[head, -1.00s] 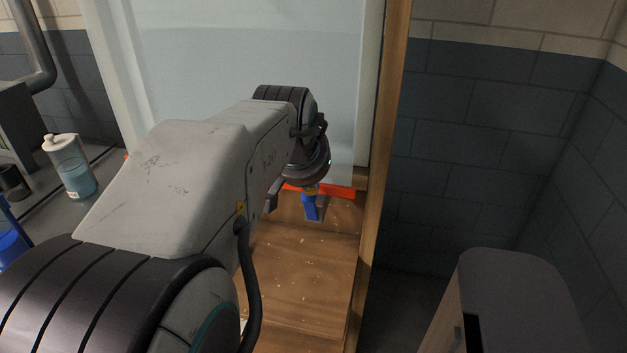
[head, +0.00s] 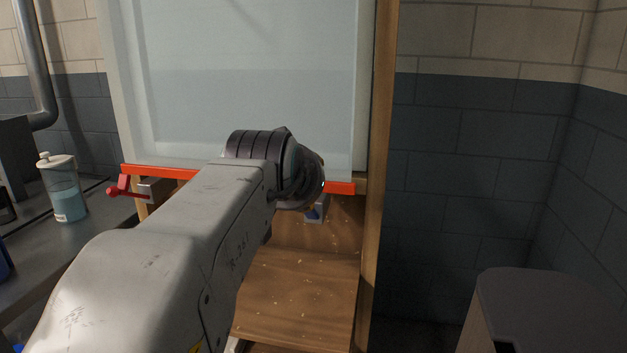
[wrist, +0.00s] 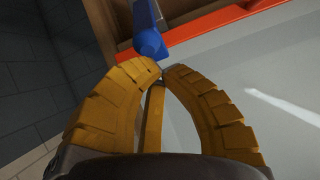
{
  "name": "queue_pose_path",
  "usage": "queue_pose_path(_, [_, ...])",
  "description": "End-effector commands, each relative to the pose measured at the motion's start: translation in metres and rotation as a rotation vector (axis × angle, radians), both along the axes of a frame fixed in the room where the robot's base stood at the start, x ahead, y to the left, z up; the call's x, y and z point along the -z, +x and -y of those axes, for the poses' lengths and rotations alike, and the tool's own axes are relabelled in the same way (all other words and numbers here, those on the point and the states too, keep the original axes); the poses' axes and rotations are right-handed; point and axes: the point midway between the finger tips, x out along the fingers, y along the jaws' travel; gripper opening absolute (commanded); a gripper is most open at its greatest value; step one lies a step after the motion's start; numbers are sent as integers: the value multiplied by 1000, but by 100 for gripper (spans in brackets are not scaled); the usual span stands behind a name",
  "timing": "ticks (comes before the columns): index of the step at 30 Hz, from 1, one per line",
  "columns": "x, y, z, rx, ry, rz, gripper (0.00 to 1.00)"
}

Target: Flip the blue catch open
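The blue catch (head: 312,213) sits just under the right end of an orange bar (head: 341,188), at the foot of a pale panel. My wrist covers most of it in the head view. In the wrist view the blue catch (wrist: 150,42) shows as a lever with a thick rounded end, just beyond my fingertips. My gripper (wrist: 163,73) has yellow ribbed fingers with their tips together and nothing between them. The tips are close to the catch's rounded end; I cannot tell whether they touch it. The orange bar also runs beside the catch in the wrist view (wrist: 205,30).
A red catch (head: 123,188) is at the bar's left end. A wooden post (head: 378,150) stands right of the panel, and a wooden board (head: 300,295) lies below. A bottle (head: 64,188) stands on the left bench. A grey-topped cabinet (head: 545,305) is at lower right.

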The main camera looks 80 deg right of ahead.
Motion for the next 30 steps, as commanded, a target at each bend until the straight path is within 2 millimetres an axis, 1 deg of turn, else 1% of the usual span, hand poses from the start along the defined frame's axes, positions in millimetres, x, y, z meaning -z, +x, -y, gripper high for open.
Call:
queue_pose_path(1, [12, 0, -3, -1, -23, 0, 0])
queue_pose_path(2, [13, 0, -4, 0, -35, 1, 0])
queue_pose_path(3, [4, 0, -3, -1, -32, 1, 0])
queue_pose_path(4, [2, 0, -3, -1, -30, 1, 0])
queue_pose_path(13, [2, 0, -1, 0, -28, 0, 0])
queue_pose_path(24, [5, 0, 11, 1, -28, 0, 0])
queue_pose_path(30, [5, 0, 13, 1, -29, 0, 0])
